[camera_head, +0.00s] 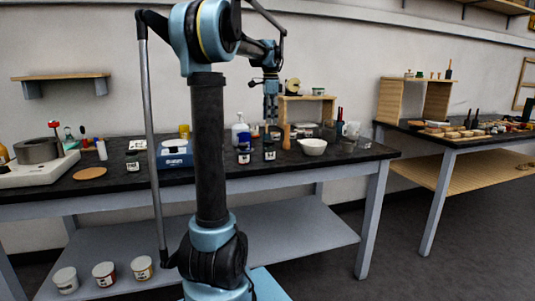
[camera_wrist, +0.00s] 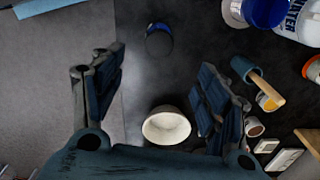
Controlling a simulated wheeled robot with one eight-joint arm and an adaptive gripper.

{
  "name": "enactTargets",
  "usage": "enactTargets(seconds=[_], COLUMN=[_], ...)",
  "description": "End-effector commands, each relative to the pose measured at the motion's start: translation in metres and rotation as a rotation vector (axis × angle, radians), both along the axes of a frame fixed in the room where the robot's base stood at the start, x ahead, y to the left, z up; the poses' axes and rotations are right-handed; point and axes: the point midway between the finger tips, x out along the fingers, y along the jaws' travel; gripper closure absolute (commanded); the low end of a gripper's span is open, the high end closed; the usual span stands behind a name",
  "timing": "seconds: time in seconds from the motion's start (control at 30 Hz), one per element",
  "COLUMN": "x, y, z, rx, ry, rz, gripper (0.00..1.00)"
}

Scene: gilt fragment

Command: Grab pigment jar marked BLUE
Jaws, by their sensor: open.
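Two small dark jars with white labels stand near the front of the bench in the head view, a left one (camera_head: 243,155) and a right one (camera_head: 269,153). Their label words are too small to read, so I cannot tell which says BLUE. In the wrist view a dark round jar with a blue edge (camera_wrist: 158,42) stands beyond my fingertips, seen from above. My gripper (camera_wrist: 160,78) is open and empty above the bench, its fingers apart on either side of the view. In the head view my gripper (camera_head: 271,115) hangs above the right jar.
A white bowl (camera_head: 313,147) stands right of the jars; it shows low between my fingers in the wrist view (camera_wrist: 166,126). The bench's front edge is close.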

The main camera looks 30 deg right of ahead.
Motion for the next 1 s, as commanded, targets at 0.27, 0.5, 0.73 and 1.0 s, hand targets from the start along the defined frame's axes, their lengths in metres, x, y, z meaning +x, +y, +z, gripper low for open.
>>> enactTargets(seconds=[0.27, 0.5, 0.73, 1.0], x=[0.0, 0.0, 0.0, 0.001], y=[0.001, 0.002, 0.002, 0.004], z=[-0.048, -0.089, -0.111, -0.135], rx=[0.0, 0.0, 0.0, 0.0], ry=[0.0, 0.0, 0.0, 0.0], rz=[0.003, 0.004, 0.004, 0.005], gripper=[0.32, 0.32, 0.32, 0.32])
